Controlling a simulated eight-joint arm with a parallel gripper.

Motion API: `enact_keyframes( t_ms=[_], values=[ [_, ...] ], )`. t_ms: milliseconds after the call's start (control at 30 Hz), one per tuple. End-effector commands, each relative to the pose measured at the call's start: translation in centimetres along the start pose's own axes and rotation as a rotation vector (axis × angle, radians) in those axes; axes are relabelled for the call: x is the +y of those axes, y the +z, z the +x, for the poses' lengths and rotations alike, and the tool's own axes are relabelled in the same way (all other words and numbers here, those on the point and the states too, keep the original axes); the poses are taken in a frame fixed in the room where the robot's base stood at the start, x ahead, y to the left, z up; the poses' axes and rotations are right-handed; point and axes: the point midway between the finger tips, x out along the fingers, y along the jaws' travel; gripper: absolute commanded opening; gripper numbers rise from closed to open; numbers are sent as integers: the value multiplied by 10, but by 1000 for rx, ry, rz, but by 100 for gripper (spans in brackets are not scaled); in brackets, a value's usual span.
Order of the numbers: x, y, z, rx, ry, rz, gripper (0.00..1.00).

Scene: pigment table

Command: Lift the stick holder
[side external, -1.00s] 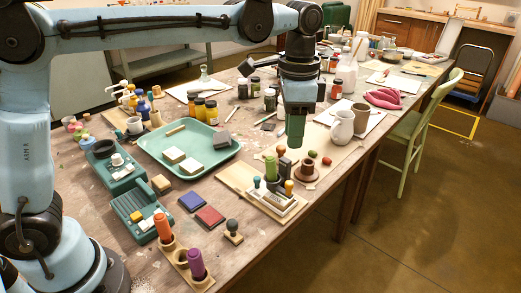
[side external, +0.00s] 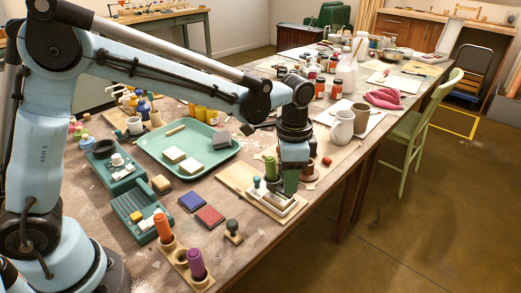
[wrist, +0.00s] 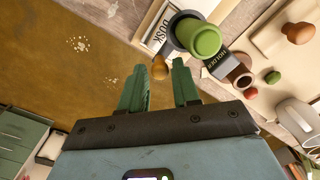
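My gripper (side external: 290,188) points down at the front end of a pale rack (side external: 266,202) with stamps in it. In the wrist view its two green fingers (wrist: 160,88) are apart, with a small orange-brown knob (wrist: 160,68) showing beyond the gap. Nothing is seen held. A brown ring-shaped holder (wrist: 238,76) is farther right, and is partly hidden behind my gripper in the side view (side external: 309,170).
A wooden block (side external: 181,262) with orange and purple sticks stands at the table's front. A green tray (side external: 224,153) lies left of the rack. A white jug (side external: 342,126) and red and green balls (wrist: 262,84) are to the right. The table edge is close.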

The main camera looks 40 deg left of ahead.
Motion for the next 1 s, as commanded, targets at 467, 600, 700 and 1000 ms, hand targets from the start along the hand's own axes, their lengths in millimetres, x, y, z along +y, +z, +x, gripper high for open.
enact_keyframes(
  t_ms=[467, 600, 700, 1000],
  values=[
    [0, 0, 1, 0, 0, 0, 0],
    [0, 0, 1, 0, 0, 0, 0],
    [0, 0, 1, 0, 0, 0, 0],
    [0, 0, -12, -3, 3, 1, 0]
  ],
)
